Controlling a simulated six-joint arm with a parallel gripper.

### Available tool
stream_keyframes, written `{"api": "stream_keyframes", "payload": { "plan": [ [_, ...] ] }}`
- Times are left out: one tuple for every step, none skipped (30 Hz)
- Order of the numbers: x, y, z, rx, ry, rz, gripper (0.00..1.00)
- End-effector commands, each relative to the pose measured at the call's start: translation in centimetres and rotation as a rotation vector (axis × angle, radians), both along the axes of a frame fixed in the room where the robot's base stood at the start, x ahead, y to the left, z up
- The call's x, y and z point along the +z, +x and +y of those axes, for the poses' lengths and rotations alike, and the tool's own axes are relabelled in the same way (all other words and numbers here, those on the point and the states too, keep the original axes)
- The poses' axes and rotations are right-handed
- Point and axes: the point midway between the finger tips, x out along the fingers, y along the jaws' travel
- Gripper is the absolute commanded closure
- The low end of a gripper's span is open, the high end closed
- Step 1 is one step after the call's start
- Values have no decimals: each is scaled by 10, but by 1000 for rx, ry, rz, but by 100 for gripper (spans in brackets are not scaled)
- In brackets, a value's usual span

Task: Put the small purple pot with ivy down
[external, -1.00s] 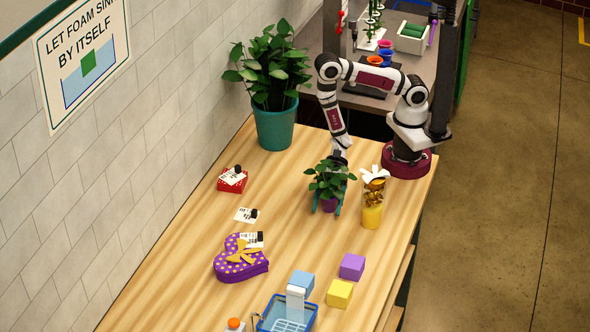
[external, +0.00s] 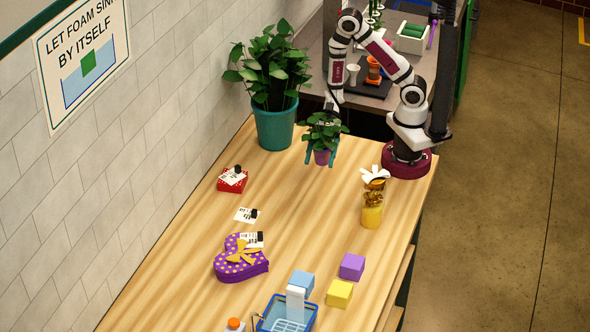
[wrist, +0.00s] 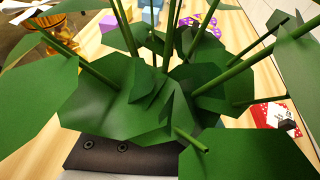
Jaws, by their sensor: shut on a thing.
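The small purple pot with ivy (external: 321,157) is between the teal fingers of my gripper (external: 321,160) in the external view. My gripper is shut on the pot, and the ivy leaves rise above it. The pot looks upright and appears to be held above the wooden table, though the gap is hard to judge. In the wrist view, the green ivy leaves (wrist: 150,100) fill most of the picture and hide the pot and the fingertips.
A large teal pot with a plant (external: 274,128) stands left of my gripper by the wall. A red box (external: 232,184), a purple heart box (external: 240,266) and foam blocks (external: 340,293) are nearer. The table's middle (external: 300,215) is clear.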

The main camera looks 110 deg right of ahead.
Motion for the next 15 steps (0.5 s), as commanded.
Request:
{"api": "stream_keyframes", "payload": {
  "plan": [
    [4, 0, -7, -3, -1, -3, 100],
    [6, -1, -9, -2, -1, -3, 100],
    [7, -2, -12, -2, -1, -2, 100],
    [8, -3, -13, -1, -1, -1, 100],
    [8, -3, -14, -1, 0, 0, 100],
    [9, -3, -15, -1, 0, 0, 100],
    [9, -4, -17, -3, 0, 0, 100],
    [9, -4, -21, -9, 0, 0, 100],
    [10, -6, -27, -18, 0, -3, 100],
    [10, -7, -35, -28, 1, -3, 100],
    [10, -10, -44, -42, 1, -6, 100],
    [11, -14, -58, -61, 3, -10, 100],
    [11, -18, -70, -78, 3, -12, 100],
    [12, -24, -82, -95, 3, -12, 100],
    [12, -32, -98, -117, 3, -14, 100]
  ]
}}
